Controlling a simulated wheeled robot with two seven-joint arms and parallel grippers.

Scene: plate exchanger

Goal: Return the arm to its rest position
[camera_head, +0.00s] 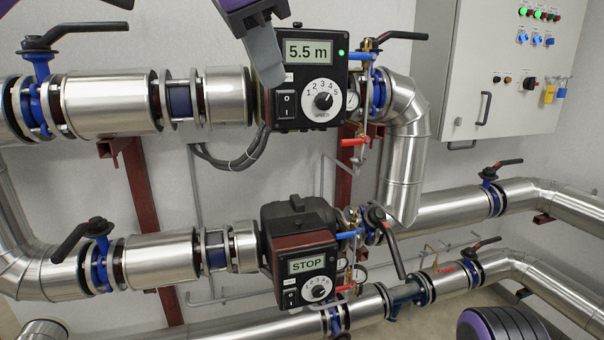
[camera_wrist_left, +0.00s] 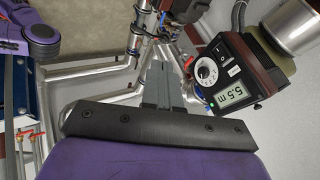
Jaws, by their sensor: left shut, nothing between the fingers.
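My left gripper (camera_head: 268,72) hangs in from the top of the head view, in front of the upper pump's left edge. Its grey fingers are together and empty; they also show shut in the left wrist view (camera_wrist_left: 160,88). The upper pump control box (camera_head: 310,75) reads "5.5 m" with a green light lit; it also shows in the left wrist view (camera_wrist_left: 233,75), to the right of the fingers. Whether the fingers touch it I cannot tell. My right gripper is not in view.
Steel pipes (camera_head: 105,103) with black-handled blue valves run across the wall. A valve with a red handle (camera_head: 354,142) sits below the upper box's right side. A grey control cabinet (camera_head: 478,75) is at upper right. Black cables (camera_head: 235,160) loop below the upper pump.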

